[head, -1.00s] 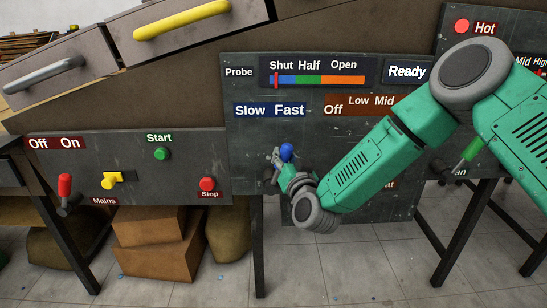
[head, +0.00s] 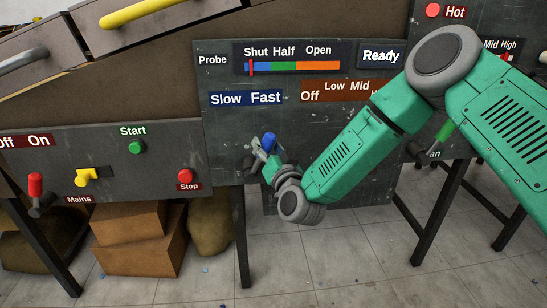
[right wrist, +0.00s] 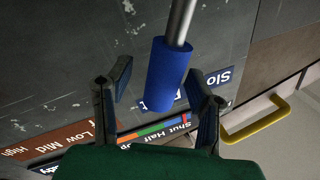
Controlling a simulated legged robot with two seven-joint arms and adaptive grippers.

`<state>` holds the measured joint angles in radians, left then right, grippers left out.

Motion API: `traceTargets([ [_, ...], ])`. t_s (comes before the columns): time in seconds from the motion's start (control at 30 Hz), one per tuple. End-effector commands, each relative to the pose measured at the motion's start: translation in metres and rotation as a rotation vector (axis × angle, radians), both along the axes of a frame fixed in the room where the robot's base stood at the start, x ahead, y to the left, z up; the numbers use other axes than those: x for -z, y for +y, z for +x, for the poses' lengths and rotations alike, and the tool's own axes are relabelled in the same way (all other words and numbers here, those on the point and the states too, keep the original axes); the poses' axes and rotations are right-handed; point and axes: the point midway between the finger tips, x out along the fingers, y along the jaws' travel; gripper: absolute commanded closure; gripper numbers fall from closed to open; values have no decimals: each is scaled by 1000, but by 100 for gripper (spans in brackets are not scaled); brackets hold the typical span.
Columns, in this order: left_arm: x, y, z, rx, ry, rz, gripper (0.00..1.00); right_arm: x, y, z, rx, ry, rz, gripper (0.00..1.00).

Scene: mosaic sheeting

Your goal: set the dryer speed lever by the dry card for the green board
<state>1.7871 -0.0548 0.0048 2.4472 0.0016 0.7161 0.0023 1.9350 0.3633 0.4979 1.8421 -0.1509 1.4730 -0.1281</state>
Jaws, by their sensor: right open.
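The speed lever has a blue grip (head: 269,142) and stands below the "Slow Fast" label (head: 246,98) on the dark middle panel. My right gripper (head: 262,150) is at this lever, its arm coming in from the right. In the right wrist view the blue grip (right wrist: 168,78) on its grey rod lies between the two spread fingers, nearer the right finger; I cannot tell whether either touches it. The right gripper is open. The lever's base is partly hidden by the gripper. No dry card or green board can be made out. My left gripper is not in view.
The Probe bar (head: 300,66) has its red marker near Shut, beside a "Ready" sign (head: 381,56). The left panel carries a red lever (head: 36,186), a yellow switch (head: 86,177), Start (head: 136,147) and Stop (head: 185,176). A green lever (head: 444,131) is at right, near my arm.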

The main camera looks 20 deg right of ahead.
Motion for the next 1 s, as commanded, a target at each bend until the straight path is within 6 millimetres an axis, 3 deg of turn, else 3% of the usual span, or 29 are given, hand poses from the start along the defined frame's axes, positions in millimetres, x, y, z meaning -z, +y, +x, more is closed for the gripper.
traceTargets([
  [0.5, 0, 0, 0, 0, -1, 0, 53, 14, 3, -96, -1, 5, 2, 53],
  [0.7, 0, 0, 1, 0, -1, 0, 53, 15, 4, -111, 1, 3, 2, 53],
  [1.0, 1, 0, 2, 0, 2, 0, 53, 15, 4, -112, 1, 3, 2, 53],
])
